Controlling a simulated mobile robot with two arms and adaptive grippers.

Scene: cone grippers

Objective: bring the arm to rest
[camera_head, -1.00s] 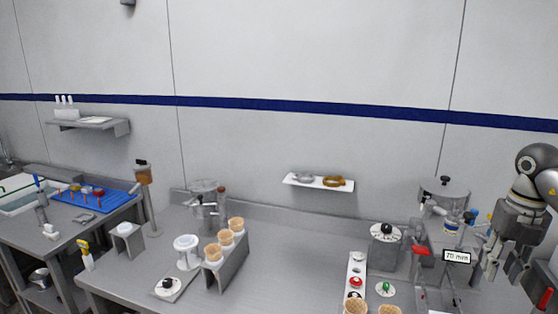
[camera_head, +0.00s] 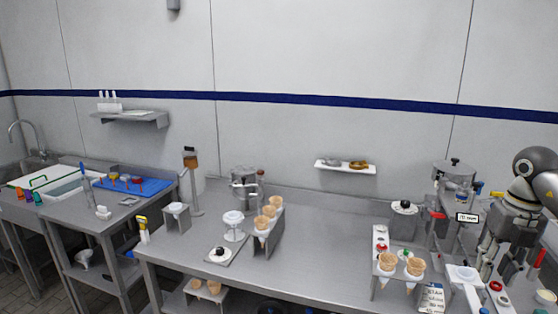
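My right arm comes in at the right edge, and its gripper (camera_head: 497,250) hangs pointing down over the right part of the steel counter (camera_head: 330,240). Its fingers look spread apart with nothing visible between them. It is in front of the grey machine with the size label (camera_head: 467,217) and partly covers that area. My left arm and gripper do not show.
Cones in a holder (camera_head: 268,222) stand mid-counter, and more cones (camera_head: 387,262) stand at the front right. A red-handled tool (camera_head: 537,262) is right of the gripper. A wall shelf (camera_head: 345,167) hangs behind. The middle counter is clear.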

